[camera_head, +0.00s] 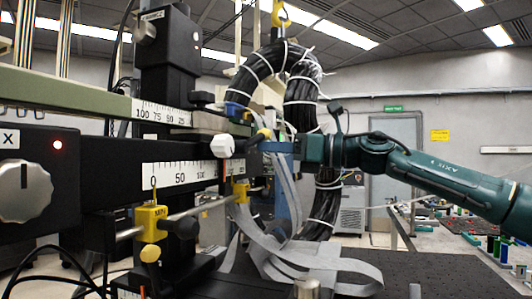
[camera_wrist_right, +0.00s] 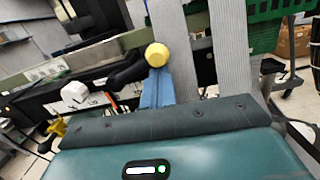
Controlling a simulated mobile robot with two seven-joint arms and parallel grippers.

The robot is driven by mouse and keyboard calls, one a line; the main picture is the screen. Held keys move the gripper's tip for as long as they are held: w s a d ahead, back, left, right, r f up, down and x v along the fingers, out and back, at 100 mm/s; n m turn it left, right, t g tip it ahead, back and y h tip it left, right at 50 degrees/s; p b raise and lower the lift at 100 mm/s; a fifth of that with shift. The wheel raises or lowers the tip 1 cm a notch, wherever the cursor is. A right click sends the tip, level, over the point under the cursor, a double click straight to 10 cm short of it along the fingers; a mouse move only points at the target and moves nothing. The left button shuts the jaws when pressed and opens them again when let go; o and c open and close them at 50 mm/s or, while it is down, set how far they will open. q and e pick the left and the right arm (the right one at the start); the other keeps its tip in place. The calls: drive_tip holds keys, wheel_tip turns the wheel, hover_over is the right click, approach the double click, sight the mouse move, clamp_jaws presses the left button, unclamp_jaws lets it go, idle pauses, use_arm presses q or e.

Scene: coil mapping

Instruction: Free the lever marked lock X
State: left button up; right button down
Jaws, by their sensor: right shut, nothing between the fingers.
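A black lever with a yellow ball end (camera_head: 262,134) sticks out near the right end of the scaled rail. Its ball (camera_wrist_right: 156,54) also shows in the right wrist view, just beyond my fingertips. I cannot read a lock X mark on it; part of it is hidden. My right gripper (camera_head: 266,147) comes in from the right, right beside the ball. Its blue fingers (camera_wrist_right: 157,88) are shut with nothing between them. I cannot tell whether they touch the lever. My left gripper is not in view.
A box marked X with a silver knob (camera_head: 24,191) is at the left. A white knob (camera_head: 222,146) and a yellow clamp (camera_head: 151,222) sit on the rails. Grey ribbon cables (camera_head: 290,195) hang close to my gripper. A black cable coil (camera_head: 301,95) hangs behind.

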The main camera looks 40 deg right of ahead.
drive_tip(key=shift+a+r+n+p, duration=0.15)
drive_tip(key=shift+r+n+p, duration=0.3)
drive_tip(key=shift+r+n, duration=0.55)
drive_tip(key=shift+n, duration=0.6)
drive_tip(key=shift+s+a+r+n+y+p, duration=0.15)
drive_tip(key=shift+r+n+y+p, duration=0.25)
drive_tip(key=shift+n+p, duration=0.4)
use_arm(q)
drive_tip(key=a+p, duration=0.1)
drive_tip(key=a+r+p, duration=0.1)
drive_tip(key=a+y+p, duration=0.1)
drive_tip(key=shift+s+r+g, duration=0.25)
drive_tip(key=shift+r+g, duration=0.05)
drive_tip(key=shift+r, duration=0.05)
use_arm(e)
drive_tip(key=a+r+n, duration=0.1)
drive_tip(key=n, duration=0.1)
drive_tip(key=s+a+r+n, duration=0.1)
drive_tip(key=n, duration=0.2)
drive_tip(key=a+r+n+g, duration=0.1)
drive_tip(key=n, duration=0.2)
drive_tip(key=shift+s+r, duration=0.1)
drive_tip(key=shift+s, duration=0.2)
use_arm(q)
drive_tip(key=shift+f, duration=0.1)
use_arm(e)
drive_tip(key=shift+a, duration=0.15)
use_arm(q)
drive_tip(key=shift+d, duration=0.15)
